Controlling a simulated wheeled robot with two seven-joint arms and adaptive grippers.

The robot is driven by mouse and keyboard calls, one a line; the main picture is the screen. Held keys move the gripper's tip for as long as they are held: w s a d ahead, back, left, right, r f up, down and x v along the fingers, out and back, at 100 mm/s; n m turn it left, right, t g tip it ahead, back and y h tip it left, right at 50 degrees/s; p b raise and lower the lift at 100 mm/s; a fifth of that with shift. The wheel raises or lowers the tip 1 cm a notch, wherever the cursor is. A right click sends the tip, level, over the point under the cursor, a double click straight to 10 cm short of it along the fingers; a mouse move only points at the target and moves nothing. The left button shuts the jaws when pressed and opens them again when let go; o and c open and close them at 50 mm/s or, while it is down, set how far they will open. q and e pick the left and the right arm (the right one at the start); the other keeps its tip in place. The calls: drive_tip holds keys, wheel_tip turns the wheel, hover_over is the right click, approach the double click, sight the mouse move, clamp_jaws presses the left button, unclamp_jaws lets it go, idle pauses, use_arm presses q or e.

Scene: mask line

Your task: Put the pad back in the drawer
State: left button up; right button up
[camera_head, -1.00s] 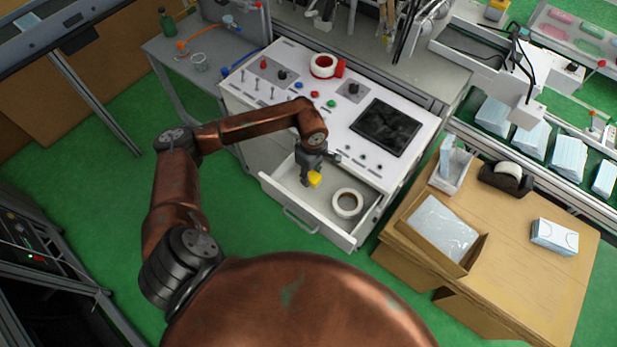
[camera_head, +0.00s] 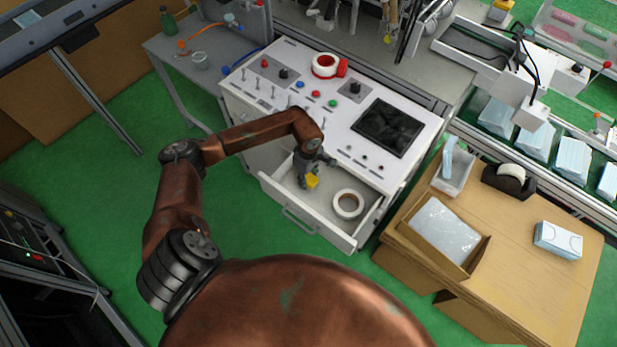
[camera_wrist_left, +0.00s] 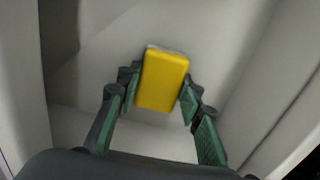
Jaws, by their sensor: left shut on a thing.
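The yellow pad (camera_head: 313,181) is between the fingers of my left gripper (camera_head: 307,177), inside the open drawer (camera_head: 330,222). In the left wrist view the pad (camera_wrist_left: 163,80) shows as a yellow block with a pale far edge. The green-padded fingers of my left gripper (camera_wrist_left: 158,90) are shut on its two sides. The drawer's pale floor (camera_wrist_left: 215,40) and walls surround it. I cannot tell whether the pad touches the drawer floor. My right gripper is not in view.
A white tape roll (camera_head: 347,204) lies in the drawer, right of the pad. The control panel with a dark screen (camera_head: 388,127) and a red-and-white tape roll (camera_head: 325,66) is above the drawer. A wooden table (camera_head: 530,225) with boxes stands at the right.

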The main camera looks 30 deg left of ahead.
sight(308, 177)
use_arm(q)
drive_tip(key=o, duration=1.1)
drive_tip(key=shift+f, duration=0.1)
drive_tip(key=shift+o, duration=0.2)
drive_tip(key=shift+r, duration=0.4)
wheel_tip(308, 177, up, 12)
drive_tip(key=p, duration=0.1)
drive_tip(key=shift+f+p, duration=0.2)
drive_tip(key=shift+p, duration=0.2)
drive_tip(key=shift+d, duration=0.15)
